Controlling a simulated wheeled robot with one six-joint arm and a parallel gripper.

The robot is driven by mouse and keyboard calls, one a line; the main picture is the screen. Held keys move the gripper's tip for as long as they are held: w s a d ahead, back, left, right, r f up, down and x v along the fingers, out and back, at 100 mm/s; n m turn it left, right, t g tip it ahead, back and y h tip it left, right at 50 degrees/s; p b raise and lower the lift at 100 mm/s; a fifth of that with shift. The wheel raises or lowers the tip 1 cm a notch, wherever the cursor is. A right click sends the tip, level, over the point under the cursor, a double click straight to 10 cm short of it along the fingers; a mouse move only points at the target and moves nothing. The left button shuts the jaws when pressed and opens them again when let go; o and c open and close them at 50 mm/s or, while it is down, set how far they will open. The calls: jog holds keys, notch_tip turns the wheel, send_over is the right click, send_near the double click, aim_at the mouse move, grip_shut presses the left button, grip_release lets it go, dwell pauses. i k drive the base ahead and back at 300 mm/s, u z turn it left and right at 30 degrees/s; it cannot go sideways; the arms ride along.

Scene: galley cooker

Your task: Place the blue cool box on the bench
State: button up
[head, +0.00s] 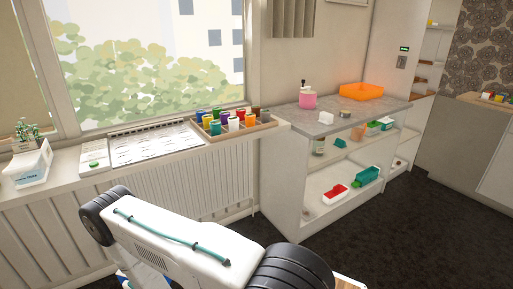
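I cannot make out a blue cool box in the head view. A small blue and white patch (124,281) shows at the bottom edge behind my arm, too little of it to tell what it is. A grey-topped unit (322,124) with open shelves stands right of the window; it may be the bench, but I cannot tell for sure. My white arm with black joints crosses the lower middle of the view. My gripper is out of view, so I cannot see what it holds.
A pink dispenser (308,98) and an orange tray (361,92) stand on the grey top. Shelves below hold a red container (335,192) and green ones. The sill carries a tray of coloured cups (234,124) and a white box (28,166). Dark floor (400,235) is clear at right.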

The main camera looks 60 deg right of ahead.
aim_at(370, 105)
jog(key=z, duration=3.15)
jog(key=i, duration=1.65)
